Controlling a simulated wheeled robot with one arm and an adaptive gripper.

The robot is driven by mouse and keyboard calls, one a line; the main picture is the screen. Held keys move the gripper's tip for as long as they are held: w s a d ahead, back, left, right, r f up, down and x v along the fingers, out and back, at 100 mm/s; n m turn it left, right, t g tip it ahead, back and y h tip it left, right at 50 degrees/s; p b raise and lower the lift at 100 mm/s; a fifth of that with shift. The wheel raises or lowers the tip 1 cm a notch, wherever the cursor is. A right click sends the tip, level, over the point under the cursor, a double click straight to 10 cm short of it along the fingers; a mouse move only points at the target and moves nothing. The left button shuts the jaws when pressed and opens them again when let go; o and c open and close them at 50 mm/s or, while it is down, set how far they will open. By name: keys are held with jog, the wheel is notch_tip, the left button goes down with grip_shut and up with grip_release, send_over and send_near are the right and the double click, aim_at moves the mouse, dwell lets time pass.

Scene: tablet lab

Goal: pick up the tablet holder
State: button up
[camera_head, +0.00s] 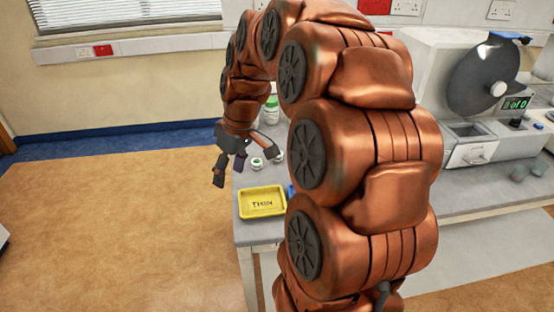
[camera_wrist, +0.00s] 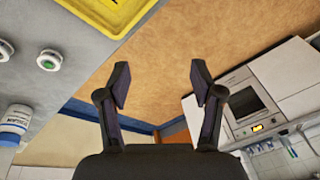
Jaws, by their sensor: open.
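My gripper (camera_head: 243,166) is open and empty, above the left edge of the bench. Its two dark fingers stand wide apart in the wrist view (camera_wrist: 159,85), with only tan floor between them. Two small round white pieces (camera_head: 257,163) lie on the bench close to the gripper. One shows a green centre in the wrist view (camera_wrist: 49,60); the other is cut off at the left edge there. I cannot tell whether one of these is the tablet holder. A yellow tray (camera_head: 262,214) marked "THIN" lies at the bench's front-left corner; its rim shows in the wrist view (camera_wrist: 120,35).
A white bottle with a green cap (camera_head: 271,110) stands at the back of the bench; a labelled white bottle shows in the wrist view (camera_wrist: 14,125). A grey machine with a dark disc (camera_head: 488,78) stands at right. My arm hides the middle bench.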

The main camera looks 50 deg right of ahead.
jog(key=w+d+f+t+b, duration=0.1)
jog(key=w+d+f, duration=0.1)
jog(key=d, duration=1)
jog(key=w+d+f+t+b, duration=0.1)
jog(key=w+d+t, duration=0.1)
jog(key=d, duration=1)
jog(key=shift+n+h, duration=0.3)
jog(key=shift+h, duration=0.1)
jog(key=shift+s+d+p+x, duration=0.2)
jog(key=shift+p+x, duration=0.6)
jog(key=shift+x, duration=1.15)
jog(key=shift+s+d+p+x, duration=0.15)
jog(key=shift+p+x, duration=0.6)
jog(key=shift+x, duration=1.2)
jog(key=shift+a+f, duration=0.1)
jog(key=shift+f, duration=0.05)
jog(key=c, duration=1)
jog(key=shift+c, duration=0.2)
